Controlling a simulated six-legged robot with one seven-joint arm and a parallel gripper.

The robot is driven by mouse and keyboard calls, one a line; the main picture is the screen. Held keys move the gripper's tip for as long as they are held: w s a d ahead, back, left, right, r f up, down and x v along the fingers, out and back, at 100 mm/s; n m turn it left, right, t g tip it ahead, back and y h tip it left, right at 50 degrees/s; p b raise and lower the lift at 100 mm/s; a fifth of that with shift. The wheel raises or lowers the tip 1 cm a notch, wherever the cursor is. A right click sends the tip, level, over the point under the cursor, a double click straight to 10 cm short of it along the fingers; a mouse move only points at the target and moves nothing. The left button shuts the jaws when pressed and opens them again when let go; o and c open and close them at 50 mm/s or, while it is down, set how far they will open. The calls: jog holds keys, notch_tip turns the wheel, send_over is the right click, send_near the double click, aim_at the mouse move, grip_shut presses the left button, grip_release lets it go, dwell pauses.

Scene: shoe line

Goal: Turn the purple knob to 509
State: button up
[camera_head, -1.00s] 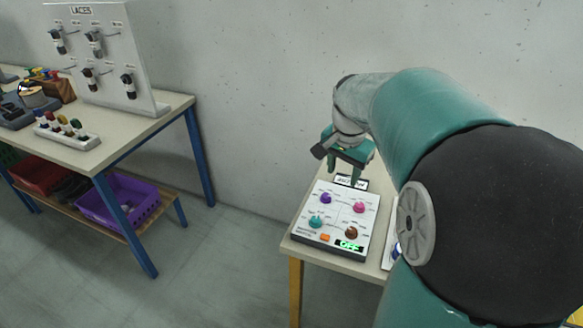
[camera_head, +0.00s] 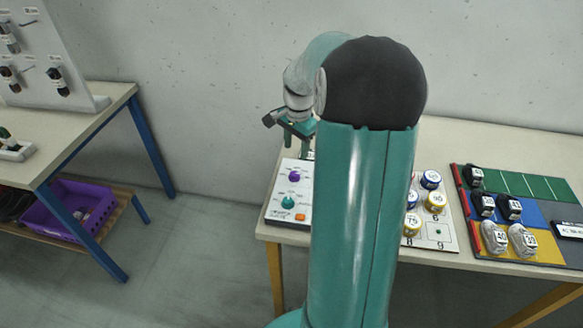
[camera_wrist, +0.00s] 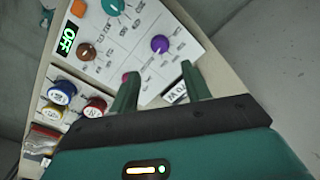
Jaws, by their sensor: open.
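The purple knob (camera_head: 294,176) sits at the upper left of a white control panel (camera_head: 276,208), above a teal knob (camera_head: 289,202). In the wrist view the purple knob (camera_wrist: 160,44) shows beyond my fingertips, with small labels around it that are too small to read. My gripper (camera_wrist: 158,80) is open and empty, its two green fingers apart, over the panel's edge near a label plate. In the head view my gripper (camera_head: 299,140) is just behind the panel, above the table. My arm hides the panel's right side there.
The wrist view also shows a brown knob (camera_wrist: 86,51), a partly hidden pink knob (camera_wrist: 127,77) and a green display (camera_wrist: 67,40) reading OFF. Numbered jars (camera_head: 430,180) and a coloured mat with shoes (camera_head: 530,188) lie to the right. Another table stands left.

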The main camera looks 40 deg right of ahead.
aim_at(295, 173)
jog(key=f, duration=0.9)
jog(key=shift+w+f, duration=0.25)
jog(key=shift+f, duration=0.1)
jog(key=c, duration=1)
